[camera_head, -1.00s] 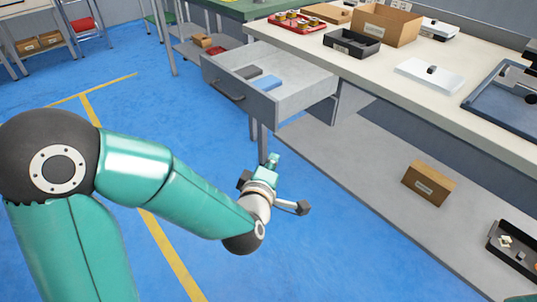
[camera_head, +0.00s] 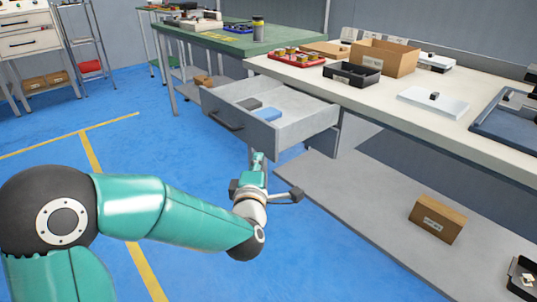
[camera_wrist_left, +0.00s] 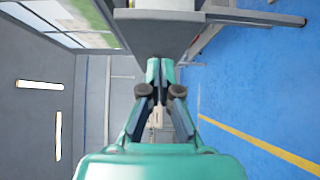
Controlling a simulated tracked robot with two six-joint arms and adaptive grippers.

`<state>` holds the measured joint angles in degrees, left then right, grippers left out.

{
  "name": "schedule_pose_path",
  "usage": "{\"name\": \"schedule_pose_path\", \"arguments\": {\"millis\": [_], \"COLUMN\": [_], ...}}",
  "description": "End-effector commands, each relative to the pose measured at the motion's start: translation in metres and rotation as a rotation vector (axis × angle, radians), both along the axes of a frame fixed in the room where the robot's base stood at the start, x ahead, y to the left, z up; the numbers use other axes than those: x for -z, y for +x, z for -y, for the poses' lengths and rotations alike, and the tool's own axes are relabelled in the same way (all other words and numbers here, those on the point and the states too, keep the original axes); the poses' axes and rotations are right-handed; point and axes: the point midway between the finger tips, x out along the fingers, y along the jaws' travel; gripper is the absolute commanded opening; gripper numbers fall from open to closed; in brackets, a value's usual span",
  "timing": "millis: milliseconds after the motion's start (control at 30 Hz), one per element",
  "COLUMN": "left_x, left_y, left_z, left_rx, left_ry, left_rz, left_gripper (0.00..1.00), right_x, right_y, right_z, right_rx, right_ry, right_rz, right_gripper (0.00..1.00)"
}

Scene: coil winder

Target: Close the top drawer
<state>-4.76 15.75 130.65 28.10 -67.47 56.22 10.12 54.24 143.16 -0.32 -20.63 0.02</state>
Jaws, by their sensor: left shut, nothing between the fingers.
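The top drawer (camera_head: 293,131) is a grey open box pulled out from under the workbench, with a dark handle (camera_head: 222,118) on its front panel. My left gripper (camera_head: 258,158) is shut and empty, fingers pointing up and away, just below the drawer's lower front edge in the picture. In the left wrist view, my shut fingers (camera_wrist_left: 160,68) show close to a grey panel that seems to be the drawer (camera_wrist_left: 160,32). I cannot tell whether they touch. My right gripper is out of view.
The workbench top (camera_head: 385,105) holds a red tray (camera_head: 297,58), a black bin (camera_head: 352,73) and a cardboard box (camera_head: 385,56). A lower shelf (camera_head: 350,200) carries another carton (camera_head: 437,221). A green table (camera_head: 215,40) stands behind. The blue floor left of the drawer is clear.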

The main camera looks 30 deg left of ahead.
Motion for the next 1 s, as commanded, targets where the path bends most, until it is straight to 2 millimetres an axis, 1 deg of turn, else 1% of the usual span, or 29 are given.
{"name": "schedule_pose_path", "arguments": {"millis": [33, 100, 200, 300, 433, 667, 700, 733, 800, 1000], "left_x": [0.002, 0.001, 0.001, 0.000, 0.000, 0.000, 0.000, 0.000, 0.000, 0.001], "left_y": [0.009, 0.020, 0.032, 0.039, 0.043, 0.044, 0.043, 0.043, 0.043, 0.049], "left_z": [-0.005, 0.003, 0.008, 0.011, 0.012, 0.012, 0.002, 0.006, 0.008, 0.005], "left_rx": [-0.003, 0.003, 0.002, 0.002, 0.002, 0.001, -0.004, -0.002, -0.003, -0.017], "left_ry": [0.001, 0.001, 0.000, 0.001, 0.001, 0.001, 0.001, 0.001, 0.001, 0.001], "left_rz": [0.001, 0.000, 0.001, 0.000, 0.000, 0.000, 0.000, 0.000, 0.000, 0.000], "left_gripper": [0.00, 0.00, 0.00, 0.00, 0.00, 0.00, 0.00, 0.00, 0.00, 0.00], "right_x": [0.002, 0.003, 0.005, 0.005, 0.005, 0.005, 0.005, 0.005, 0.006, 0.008], "right_y": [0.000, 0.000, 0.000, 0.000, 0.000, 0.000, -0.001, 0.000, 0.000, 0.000], "right_z": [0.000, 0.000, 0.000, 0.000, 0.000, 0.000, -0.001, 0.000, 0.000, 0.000], "right_rx": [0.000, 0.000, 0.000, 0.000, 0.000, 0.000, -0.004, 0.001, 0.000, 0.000], "right_ry": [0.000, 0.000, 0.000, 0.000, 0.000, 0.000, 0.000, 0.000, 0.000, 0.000], "right_rz": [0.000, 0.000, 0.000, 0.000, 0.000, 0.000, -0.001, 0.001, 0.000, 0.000], "right_gripper": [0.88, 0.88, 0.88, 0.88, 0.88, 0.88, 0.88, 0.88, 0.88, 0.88]}}
